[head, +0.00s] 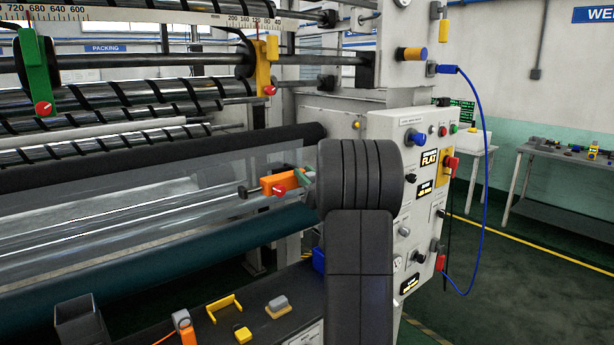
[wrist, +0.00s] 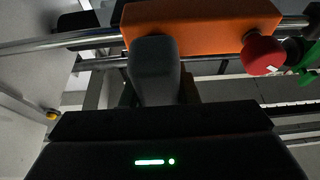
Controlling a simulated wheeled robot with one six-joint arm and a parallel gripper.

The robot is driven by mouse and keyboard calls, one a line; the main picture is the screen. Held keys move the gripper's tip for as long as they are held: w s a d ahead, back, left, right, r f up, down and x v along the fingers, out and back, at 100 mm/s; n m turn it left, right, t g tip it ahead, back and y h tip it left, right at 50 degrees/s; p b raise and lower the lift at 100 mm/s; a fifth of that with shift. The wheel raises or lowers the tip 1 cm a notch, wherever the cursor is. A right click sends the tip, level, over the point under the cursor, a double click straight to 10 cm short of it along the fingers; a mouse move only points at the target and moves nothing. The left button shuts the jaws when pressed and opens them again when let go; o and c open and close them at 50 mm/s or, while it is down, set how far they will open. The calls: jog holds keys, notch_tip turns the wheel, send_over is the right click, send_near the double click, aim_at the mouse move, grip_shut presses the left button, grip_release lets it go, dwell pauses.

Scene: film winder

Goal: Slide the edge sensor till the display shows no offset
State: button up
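The orange sensor block (head: 284,182) with a red knob (head: 278,190) sits on a rail across the clear film, just left of my arm in the head view. In the wrist view the orange block (wrist: 195,22) spans the top, with the red knob (wrist: 262,54) at its right. My gripper (wrist: 155,68) shows there as a grey finger at the block's lower left side; contact and finger gap are unclear. Small displays sit on the white panel; one reads "FLAT" (head: 429,158), another (head: 425,188) is too small to read.
A green bracket (head: 37,70) and a yellow bracket (head: 263,65) hang on the upper scale rail. The white control panel (head: 385,125) stands right of my arm, with a blue cable (head: 484,130). Loose parts, including a yellow block (head: 243,335), lie on the dark shelf below.

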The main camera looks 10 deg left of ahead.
grip_shut()
jog(key=shift+w+d+f, duration=0.1)
jog(key=shift+w+d, duration=0.05)
jog(key=shift+w, duration=0.05)
jog(key=w+d+b, duration=0.2)
jog(key=w+d, duration=0.4)
jog(key=w, duration=0.2)
jog(key=shift+s, duration=0.1)
jog(key=o, duration=0.9)
grip_release()
jog(key=shift+c, duration=0.2)
